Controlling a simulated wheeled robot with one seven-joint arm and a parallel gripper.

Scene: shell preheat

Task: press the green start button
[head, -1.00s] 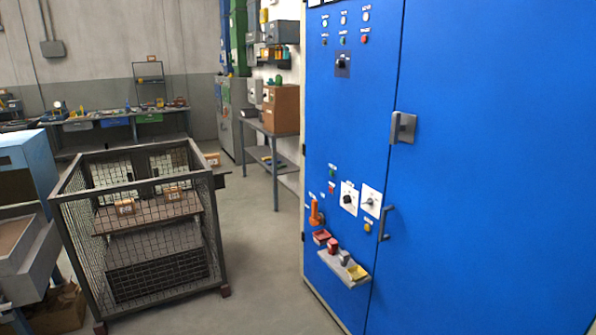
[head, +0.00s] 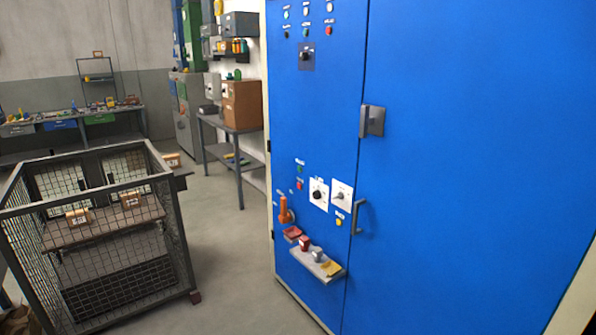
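A blue control cabinet (head: 450,130) fills the right side of the head view. On its left door, at mid-height, a small green button (head: 300,169) sits above a small red button (head: 300,184). Their labels are too small to read. Another small green element (head: 306,33) sits in the upper row of the panel; I cannot tell if it is a button or a lamp. My gripper is not in view.
Two white dial plates (head: 318,194), an orange handle (head: 286,212) and a door handle (head: 358,217) are nearby. A small shelf (head: 322,272) with several small items juts out below. A wire cage (head: 100,230) stands left; floor between is clear.

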